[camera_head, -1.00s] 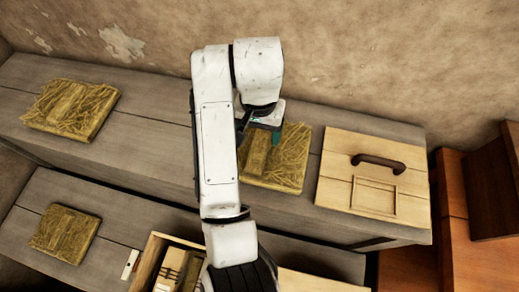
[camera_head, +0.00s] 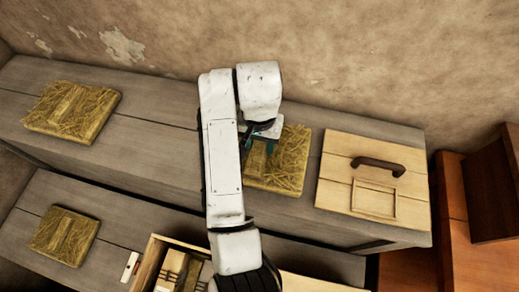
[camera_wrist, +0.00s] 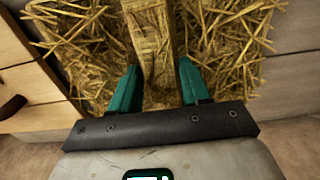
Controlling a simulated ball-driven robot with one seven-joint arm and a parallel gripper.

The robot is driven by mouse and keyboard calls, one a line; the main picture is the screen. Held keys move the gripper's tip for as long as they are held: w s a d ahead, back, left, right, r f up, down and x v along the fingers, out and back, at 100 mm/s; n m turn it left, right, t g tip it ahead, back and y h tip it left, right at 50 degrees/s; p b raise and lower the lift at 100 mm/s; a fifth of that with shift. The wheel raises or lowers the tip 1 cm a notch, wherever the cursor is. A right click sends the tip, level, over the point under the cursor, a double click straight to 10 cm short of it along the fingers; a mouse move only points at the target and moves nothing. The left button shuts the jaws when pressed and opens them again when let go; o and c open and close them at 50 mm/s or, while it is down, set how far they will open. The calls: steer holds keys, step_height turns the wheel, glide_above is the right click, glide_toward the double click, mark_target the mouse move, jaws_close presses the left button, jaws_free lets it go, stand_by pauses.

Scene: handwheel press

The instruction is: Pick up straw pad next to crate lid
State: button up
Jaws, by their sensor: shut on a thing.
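The straw pad (camera_head: 290,165) lies on the upper grey bench, just left of the crate lid (camera_head: 336,155). The lid is pale wood with a dark curved handle (camera_head: 378,164). My gripper (camera_head: 259,146) is at the pad, with its fingers partly hidden by my arm. In the wrist view, the teal fingers of my gripper (camera_wrist: 158,70) stand on both sides of the raised band across the straw pad (camera_wrist: 228,35) and are shut on it. The crate lid (camera_wrist: 22,75) shows at the left edge of that view. I see no clear gap under the pad.
Another straw pad (camera_head: 72,111) lies at the bench's left end, and one more (camera_head: 64,235) on the lower bench. An open crate (camera_head: 150,262) with blocks stands on the lower bench. The wall (camera_head: 330,60) rises close behind; brown wooden boxes (camera_head: 480,205) stand right.

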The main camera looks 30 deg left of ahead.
steer(key=c, duration=0.5)
steer(key=shift+r, duration=0.1)
